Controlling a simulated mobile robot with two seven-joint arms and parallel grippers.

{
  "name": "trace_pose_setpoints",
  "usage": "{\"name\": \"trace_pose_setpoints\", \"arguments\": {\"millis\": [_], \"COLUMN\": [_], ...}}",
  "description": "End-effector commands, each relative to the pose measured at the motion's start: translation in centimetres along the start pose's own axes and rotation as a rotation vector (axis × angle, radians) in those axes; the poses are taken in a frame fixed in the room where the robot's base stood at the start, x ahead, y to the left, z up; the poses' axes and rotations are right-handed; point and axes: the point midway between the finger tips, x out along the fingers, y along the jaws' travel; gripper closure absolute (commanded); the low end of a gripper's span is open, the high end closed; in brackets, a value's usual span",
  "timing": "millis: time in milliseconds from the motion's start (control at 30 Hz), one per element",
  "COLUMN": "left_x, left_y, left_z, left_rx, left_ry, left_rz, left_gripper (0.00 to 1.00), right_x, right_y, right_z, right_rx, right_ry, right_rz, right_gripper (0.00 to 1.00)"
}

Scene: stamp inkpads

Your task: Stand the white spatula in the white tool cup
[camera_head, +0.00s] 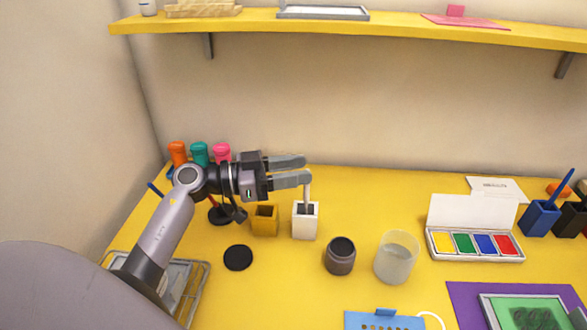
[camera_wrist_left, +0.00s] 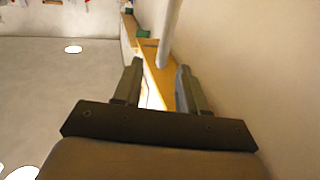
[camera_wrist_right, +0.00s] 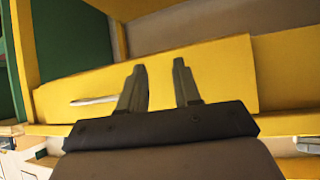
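The white tool cup (camera_head: 305,226) stands upright on the yellow table. The white spatula (camera_head: 307,193) shows as a thin pale stick rising from the cup's mouth; its lower end is hidden inside. My left gripper (camera_head: 306,169) is above the cup, fingers pointing right, open, with its lower fingertip close to the stick's top; I cannot tell whether they touch. In the left wrist view a pale stick (camera_wrist_left: 171,32), likely the spatula, shows beyond the spread fingers. My right gripper (camera_wrist_right: 158,80) is open and empty, away from the cup; it is out of the head view.
A yellow cup (camera_head: 265,221) stands just left of the white cup, and a dark grey jar (camera_head: 340,258) and clear beaker (camera_head: 396,260) to its right. A black disc (camera_head: 238,257) lies in front. Coloured bottles (camera_head: 199,154) stand behind my left arm. A yellow shelf (camera_head: 350,27) runs above.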

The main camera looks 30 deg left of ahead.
Motion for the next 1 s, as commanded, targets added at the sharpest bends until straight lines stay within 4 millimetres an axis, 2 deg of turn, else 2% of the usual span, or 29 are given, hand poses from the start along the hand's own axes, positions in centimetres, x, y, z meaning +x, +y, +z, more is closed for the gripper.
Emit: {"name": "trace_pose_setpoints", "arguments": {"millis": [267, 700, 1000], "left_x": [-0.4, -6.4, -7.2], "left_y": [0.0, 0.0, 0.0], "left_z": [0.1, 0.1, 0.0], "left_rx": [0.0, 0.0, 0.0], "left_ry": [-0.002, -0.002, 0.0], "left_rz": [-0.001, -0.001, 0.0], "left_gripper": [0.59, 0.59, 0.59], "right_x": [0.0, 0.1, 0.1], "right_y": [0.0, 0.1, 0.1], "right_z": [0.0, 0.1, 0.1], "right_rx": [-0.001, -0.001, 0.0], "right_ry": [0.002, 0.002, -0.001], "right_rz": [0.0, 0.001, 0.001], "right_gripper": [0.67, 0.67, 0.67]}}
